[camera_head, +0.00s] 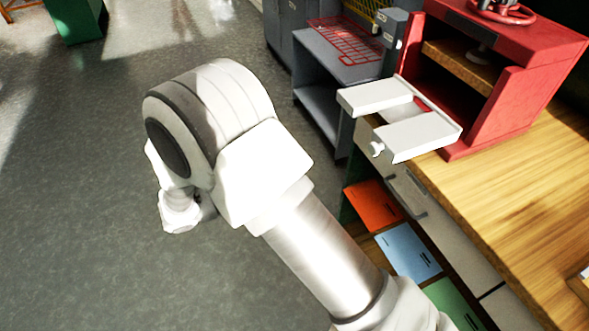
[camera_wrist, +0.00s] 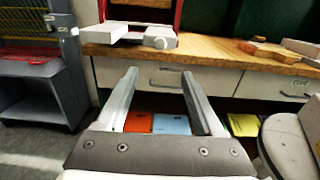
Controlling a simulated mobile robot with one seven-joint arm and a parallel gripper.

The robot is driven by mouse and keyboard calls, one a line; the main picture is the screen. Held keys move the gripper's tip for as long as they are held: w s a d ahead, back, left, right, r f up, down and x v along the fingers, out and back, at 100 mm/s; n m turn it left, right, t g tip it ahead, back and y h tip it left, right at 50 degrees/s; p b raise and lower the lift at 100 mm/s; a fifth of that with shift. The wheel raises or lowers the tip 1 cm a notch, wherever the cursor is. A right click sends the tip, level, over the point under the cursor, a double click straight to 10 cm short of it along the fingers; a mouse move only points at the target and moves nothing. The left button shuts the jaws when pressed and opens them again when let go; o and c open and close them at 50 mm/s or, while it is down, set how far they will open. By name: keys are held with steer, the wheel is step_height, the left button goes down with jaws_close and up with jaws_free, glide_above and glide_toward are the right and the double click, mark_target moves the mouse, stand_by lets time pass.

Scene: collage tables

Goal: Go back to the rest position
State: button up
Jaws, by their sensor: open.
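My gripper (camera_wrist: 160,73) shows in the wrist view with its two grey fingers spread apart and nothing between them. It points toward the front of the wooden table and is clear of it. My white arm (camera_head: 240,150) crosses the middle of the head view, over the grey floor. The gripper fingers cannot be made out in the head view.
A wooden table (camera_head: 530,190) stands at right with a red cabinet (camera_head: 520,110). A white piece with a knob (camera_head: 420,138) juts over its edge. Orange (camera_head: 372,205), blue (camera_head: 408,250) and green (camera_head: 452,305) pieces lie below. A grey shelf unit (camera_head: 320,100) stands behind.

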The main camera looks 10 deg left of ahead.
steer(key=s+d+r+m+g+y+p, duration=0.1)
steer(key=d+r+m+g+y, duration=0.1)
steer(key=d+r+m+g, duration=0.45)
steer(key=s+d+r+m+g+y+p, duration=0.1)
steer(key=d+r+m+g+y+p, duration=0.2)
steer(key=d, duration=0.6)
steer(key=s+d+r+m+t+y+p, duration=0.1)
steer(key=s+d+r+m+t+y, duration=0.1)
steer(key=s+r+m+y, duration=0.3)
steer(key=s+d+r+m+t+y+p, duration=0.1)
steer(key=s+d+r+m+t+y, duration=0.2)
steer(key=r+m, duration=0.4)
steer(key=s+d+m+y, duration=0.1)
steer(key=d+m+y, duration=0.1)
steer(key=m, duration=0.1)
steer(key=shift+s+d, duration=0.3)
steer(key=shift+s, duration=0.1)
steer(key=shift+r, duration=0.1)
steer(key=c, duration=0.3)
steer(key=shift+d+m, duration=0.1)
steer(key=shift+m, duration=0.15)
